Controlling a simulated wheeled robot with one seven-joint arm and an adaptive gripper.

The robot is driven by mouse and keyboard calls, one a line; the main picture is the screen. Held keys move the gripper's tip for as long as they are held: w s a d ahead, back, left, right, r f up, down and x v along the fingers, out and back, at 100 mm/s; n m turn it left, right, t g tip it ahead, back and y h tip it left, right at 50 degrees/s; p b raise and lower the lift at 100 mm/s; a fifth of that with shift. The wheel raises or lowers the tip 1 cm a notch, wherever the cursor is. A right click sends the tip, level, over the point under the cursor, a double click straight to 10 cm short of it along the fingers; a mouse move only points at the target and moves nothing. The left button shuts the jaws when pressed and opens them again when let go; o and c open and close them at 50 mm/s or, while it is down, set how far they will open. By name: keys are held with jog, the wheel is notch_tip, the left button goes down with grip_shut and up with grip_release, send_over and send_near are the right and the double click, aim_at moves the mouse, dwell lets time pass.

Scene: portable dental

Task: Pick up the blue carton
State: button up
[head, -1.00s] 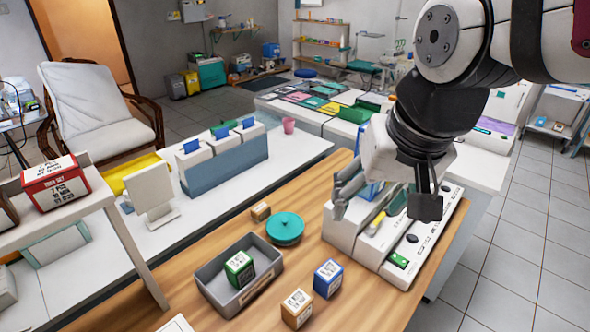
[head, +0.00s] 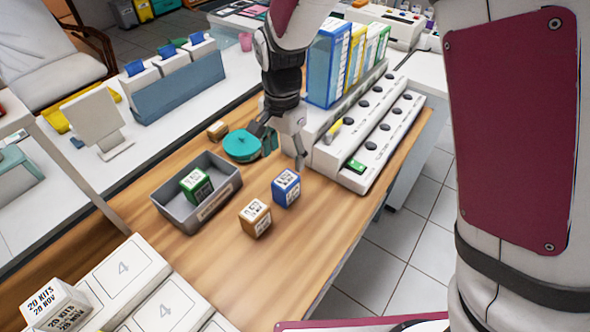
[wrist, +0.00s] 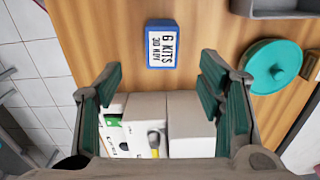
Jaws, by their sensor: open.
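The blue carton (head: 286,188) with a white printed label stands on the wooden table, right of the grey bin and beside the tan carton. In the wrist view the blue carton (wrist: 162,44) lies beyond my fingertips, near the top centre, with its label facing up. My gripper (head: 285,142) is open and empty, above the table just behind the blue carton in the head view. In the wrist view my gripper (wrist: 166,85) shows its two fingers spread wide with nothing between them at their level.
A tan carton (head: 255,218) stands close left of the blue one. A grey bin (head: 225,195) holds a green carton (head: 196,184). A teal lidded dish (head: 243,147) sits near my gripper. A white device (head: 385,130) with dark knobs stands at right. Bare table lies in front.

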aim_at(286, 181)
notch_tip(286, 181, down, 8)
jog(key=shift+d+r, duration=0.1)
jog(key=shift+w+f, duration=0.15)
jog(key=shift+f, duration=1.35)
jog(key=shift+w+f, duration=0.1)
jog(key=shift+f, duration=1.35)
jog(key=c, duration=1.3)
